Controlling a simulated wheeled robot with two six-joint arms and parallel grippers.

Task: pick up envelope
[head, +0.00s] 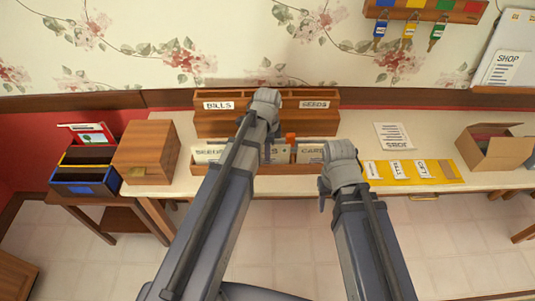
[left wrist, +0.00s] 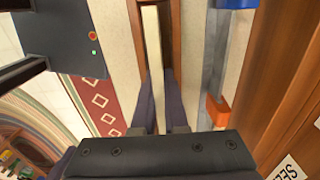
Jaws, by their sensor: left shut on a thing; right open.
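A thin cream strip (left wrist: 152,50), which looks like an envelope seen edge-on, stands between the two fingers of my left gripper (left wrist: 154,95) in the left wrist view. The gripper is shut on it. In the head view my left gripper (head: 265,105) is over the wooden organizer (head: 310,122) on the table, and its fingers and the held strip are hidden behind the arm. My right gripper (head: 328,190) is open at the front edge of the table, just right of the labelled cards (head: 308,153) in the front tray.
An open cardboard box (head: 492,150) stands further right. A wooden box (head: 147,152) stands at the left. An orange-ended piece (left wrist: 217,112) lies beside the held strip.

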